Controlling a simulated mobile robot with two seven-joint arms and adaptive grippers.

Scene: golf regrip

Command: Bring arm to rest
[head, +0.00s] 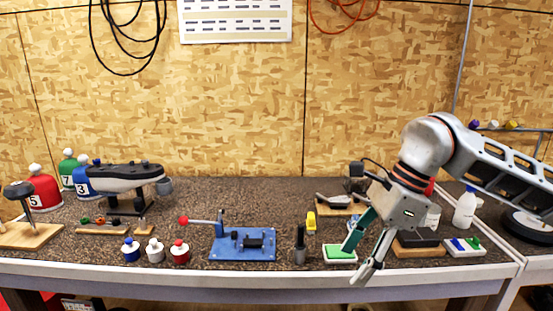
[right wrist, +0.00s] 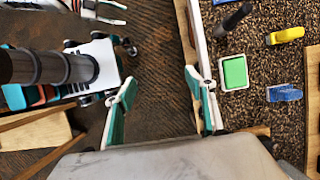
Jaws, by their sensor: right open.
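My right gripper (head: 353,265) hangs near the table's front edge with its fingers spread, pointing down and to the left. In the right wrist view its two fingers (right wrist: 160,86) stand wide apart, with only dark floor and the table edge between them. It holds nothing. In the head view, one finger overlaps the green pad in a white tray (head: 332,259). In the right wrist view that green pad (right wrist: 235,72) lies clear, to the right of the fingers. My right arm comes in from the right, bent over the bench. My left gripper is not in view.
The speckled bench (head: 278,196) carries a blue lever fixture (head: 243,245), a dark upright cylinder (head: 300,245), a yellow piece (head: 311,221) and small bottles (head: 155,251). Numbered headcovers (head: 46,192) stand left. A white bottle (head: 464,208) stands right. A blue piece (right wrist: 284,93) lies near the tray.

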